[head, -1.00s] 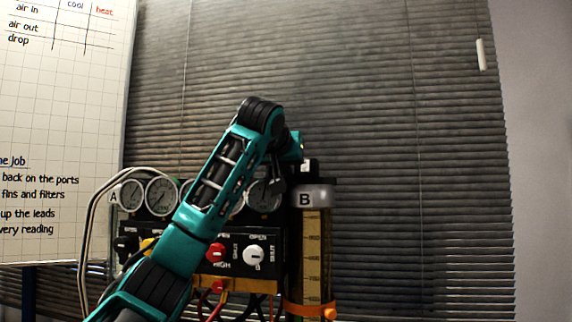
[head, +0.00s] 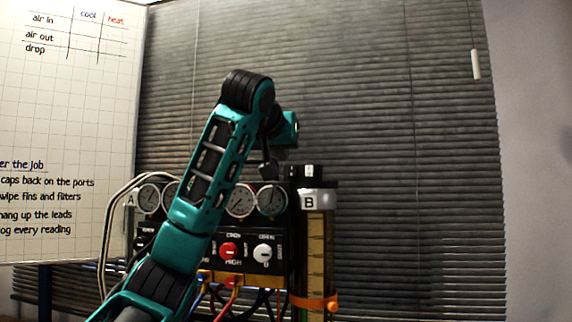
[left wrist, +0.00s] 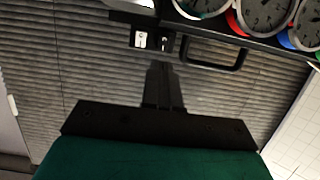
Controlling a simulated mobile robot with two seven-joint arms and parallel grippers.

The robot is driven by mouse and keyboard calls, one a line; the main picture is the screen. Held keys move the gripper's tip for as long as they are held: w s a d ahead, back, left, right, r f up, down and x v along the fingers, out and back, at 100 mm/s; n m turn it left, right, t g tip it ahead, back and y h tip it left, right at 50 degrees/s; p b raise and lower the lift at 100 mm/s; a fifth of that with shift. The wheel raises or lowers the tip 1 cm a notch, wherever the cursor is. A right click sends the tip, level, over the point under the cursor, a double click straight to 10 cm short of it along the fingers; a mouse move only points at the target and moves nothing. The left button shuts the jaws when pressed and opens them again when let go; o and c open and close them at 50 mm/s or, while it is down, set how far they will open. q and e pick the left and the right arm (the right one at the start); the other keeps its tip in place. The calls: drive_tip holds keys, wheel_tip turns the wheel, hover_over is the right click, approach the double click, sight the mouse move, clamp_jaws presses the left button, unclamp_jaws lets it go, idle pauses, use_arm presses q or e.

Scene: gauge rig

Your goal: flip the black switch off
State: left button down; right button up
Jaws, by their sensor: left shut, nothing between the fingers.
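My left gripper (head: 268,172) hangs fingers-down in front of the gauges, just left of the cylinder marked B. In the left wrist view its closed fingers (left wrist: 164,72) point toward two small switch housings, with nothing between them. One housing has a pale face (left wrist: 141,40); the dark one beside it (left wrist: 164,43), close to the fingertips in the picture, looks like the black switch. I cannot tell its position or whether the fingers touch it. My right gripper is out of view.
The gauge panel carries a red knob (head: 230,250), a white knob (head: 263,252) and several gauges (head: 271,200). A black handle (left wrist: 215,54) shows in the left wrist view. A whiteboard (head: 70,120) stands at left; blinds (head: 410,150) hang behind. Space right of the cylinder is clear.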

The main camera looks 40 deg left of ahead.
use_arm(q)
drive_tip(key=shift+v, duration=1.35)
